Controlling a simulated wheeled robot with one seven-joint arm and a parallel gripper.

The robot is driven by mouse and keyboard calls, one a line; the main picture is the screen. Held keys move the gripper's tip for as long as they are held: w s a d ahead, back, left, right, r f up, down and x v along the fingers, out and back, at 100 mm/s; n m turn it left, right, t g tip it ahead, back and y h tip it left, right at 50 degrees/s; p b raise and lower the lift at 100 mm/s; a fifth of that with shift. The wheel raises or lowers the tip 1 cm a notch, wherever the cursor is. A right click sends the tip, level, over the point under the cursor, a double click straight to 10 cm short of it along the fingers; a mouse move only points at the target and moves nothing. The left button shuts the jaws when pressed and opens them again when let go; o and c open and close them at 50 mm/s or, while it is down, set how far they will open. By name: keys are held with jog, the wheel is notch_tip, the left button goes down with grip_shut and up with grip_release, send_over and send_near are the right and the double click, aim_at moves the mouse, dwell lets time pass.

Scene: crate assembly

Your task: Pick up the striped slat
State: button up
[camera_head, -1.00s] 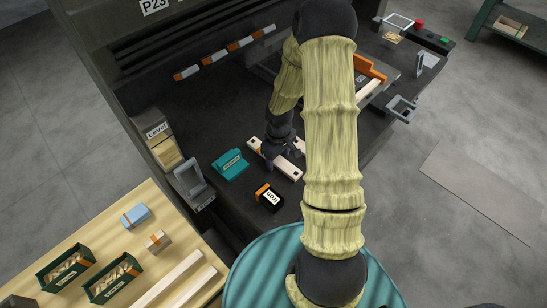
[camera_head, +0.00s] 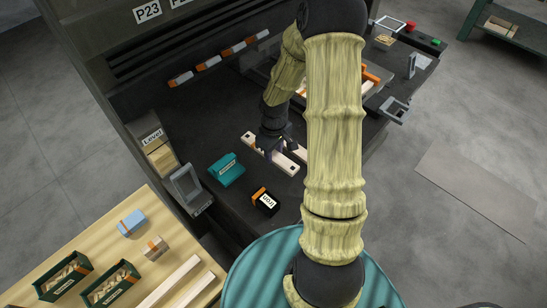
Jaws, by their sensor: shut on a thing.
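My gripper (camera_head: 271,148) is over the dark bench, seen from above and partly behind my own arm. It is shut on a pale wooden slat (camera_head: 289,167), gripped near its middle. The slat shows dark marks near its ends and appears a little above the bench top. Whether it has stripes is too small to tell. The fingertips are mostly hidden.
A teal box (camera_head: 227,168) and a black box with an orange end (camera_head: 265,201) stand in front of the slat. An orange-and-white striped strip (camera_head: 207,64) runs along the bench's back. A grey bracket (camera_head: 187,188) stands at the left. My arm hides part of the bench.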

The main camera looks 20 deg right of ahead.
aim_at(274, 155)
notch_tip(274, 155, up, 5)
jog(key=shift+r, duration=0.1)
dwell(0.6)
jog(key=w+a+f+m+p, duration=0.3)
jog(key=a+p, duration=0.3)
jog(key=a, duration=0.2)
jog(key=shift+w+a+m+p, duration=0.25)
jog(key=shift+a+m+p, duration=0.15)
jog(key=shift+m, duration=0.5)
jog(key=shift+s+d, duration=0.1)
